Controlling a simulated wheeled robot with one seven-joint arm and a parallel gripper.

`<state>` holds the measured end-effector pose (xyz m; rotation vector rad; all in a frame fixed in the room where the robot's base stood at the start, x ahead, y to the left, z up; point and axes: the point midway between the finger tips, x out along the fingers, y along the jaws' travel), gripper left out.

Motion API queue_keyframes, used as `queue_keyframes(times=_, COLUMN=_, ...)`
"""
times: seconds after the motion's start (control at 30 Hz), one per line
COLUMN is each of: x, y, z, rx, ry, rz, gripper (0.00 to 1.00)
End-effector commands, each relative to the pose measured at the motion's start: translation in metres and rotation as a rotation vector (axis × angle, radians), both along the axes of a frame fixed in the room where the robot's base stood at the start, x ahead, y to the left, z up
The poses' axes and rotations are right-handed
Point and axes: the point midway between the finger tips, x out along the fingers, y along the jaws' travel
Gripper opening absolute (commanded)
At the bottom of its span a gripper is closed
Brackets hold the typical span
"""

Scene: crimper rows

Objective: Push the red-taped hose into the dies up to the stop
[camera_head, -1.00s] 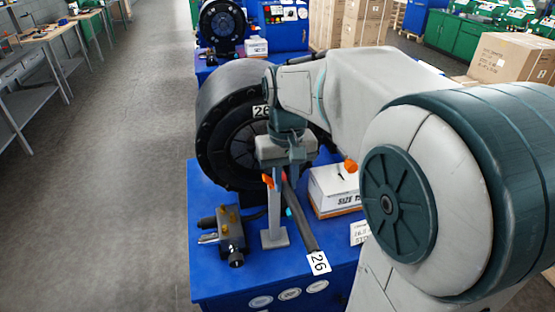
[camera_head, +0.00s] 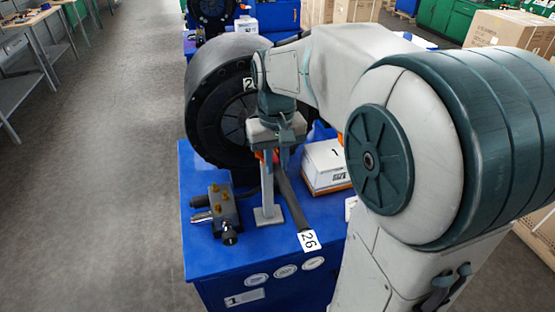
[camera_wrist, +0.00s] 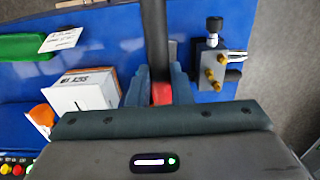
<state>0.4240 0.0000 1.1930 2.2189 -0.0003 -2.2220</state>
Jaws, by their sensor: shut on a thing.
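The black hose (camera_head: 292,200) slopes up from its white tag 26 (camera_head: 308,240) to my gripper (camera_head: 273,156). In the wrist view the dark hose (camera_wrist: 154,40) runs between the two fingers of my gripper (camera_wrist: 160,92), and the red tape (camera_wrist: 162,94) shows between them. My gripper is shut on the hose at the tape. The black round crimper (camera_head: 205,115) stands just behind my gripper. Its dies and the hose's far end are hidden by my arm and gripper, so I cannot tell how deep the hose sits.
A grey stand (camera_head: 267,213) rises from the blue bench (camera_head: 205,255) under my gripper. A valve block with brass fittings (camera_head: 222,207) lies to the left. A white box (camera_head: 325,168) stands close on the right. The bench's front left corner is bare.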

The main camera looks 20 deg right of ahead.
Motion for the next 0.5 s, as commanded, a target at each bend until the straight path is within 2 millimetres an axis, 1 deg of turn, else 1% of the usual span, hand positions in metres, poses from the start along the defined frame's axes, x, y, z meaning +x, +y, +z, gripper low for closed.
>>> queue_keyframes(times=0.03, x=0.002, y=0.000, z=-0.008, rx=0.000, ry=-0.001, rz=0.000, gripper=0.00)
queue_keyframes(times=0.17, x=0.006, y=0.000, z=-0.020, rx=0.000, ry=-0.001, rz=0.000, gripper=0.00)
queue_keyframes(times=0.27, x=0.016, y=0.000, z=-0.017, rx=0.001, ry=-0.001, rz=-0.001, gripper=0.00)
queue_keyframes(times=0.5, x=0.038, y=0.000, z=-0.018, rx=0.001, ry=-0.001, rz=0.000, gripper=0.00)
